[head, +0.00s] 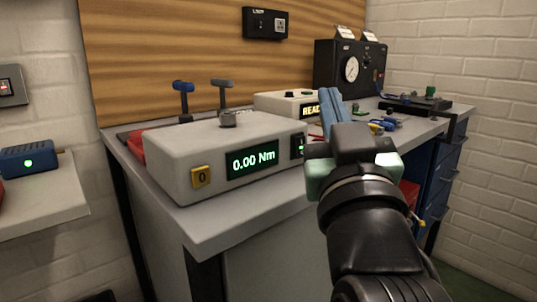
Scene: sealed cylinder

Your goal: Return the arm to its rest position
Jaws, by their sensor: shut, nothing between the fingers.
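My black arm comes up from the lower right of the head view. My gripper (332,95) is at its far end, with its blue fingers together and nothing held. It shows in front of the back part of the workbench (228,222), right of the torque tester. I cannot tell how high it is above the bench. The wrist and gripper body hide part of the bench top and the drawers.
A white torque tester (213,150) reading 0.00 Nm stands at the bench's near end. Behind are a white box (275,103) with a partly hidden display and a black gauge panel (349,68). Small coloured parts (384,124) lie right of the gripper. A blue device (30,160) sits left.

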